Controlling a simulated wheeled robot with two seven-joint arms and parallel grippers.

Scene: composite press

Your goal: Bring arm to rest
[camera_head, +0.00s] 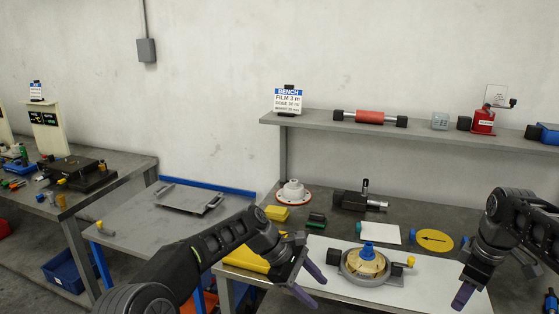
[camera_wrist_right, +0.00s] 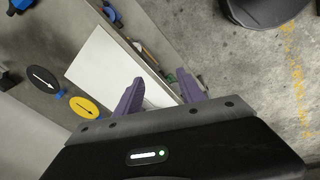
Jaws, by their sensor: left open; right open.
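My left gripper (camera_head: 308,283) is open and empty, with its purple fingers near the front edge of the workbench in the head view. My right gripper (camera_head: 466,292) hangs fingers down near the bench's front right; its purple fingers are apart and empty in the right wrist view (camera_wrist_right: 162,95). A round fixture (camera_head: 366,264) with a cream disc and a blue knob sits on the white mat (camera_head: 325,252) between the grippers. Neither gripper touches it. The white mat also shows in the right wrist view (camera_wrist_right: 100,62).
A yellow disc with an arrow (camera_head: 436,240), a white sheet (camera_head: 380,233), a dark clamp-like tool (camera_head: 360,200) and a white flanged part (camera_head: 293,192) lie behind the mat. A shelf (camera_head: 420,132) runs above. A lower table (camera_head: 150,224) holds a metal plate (camera_head: 186,199) at the left.

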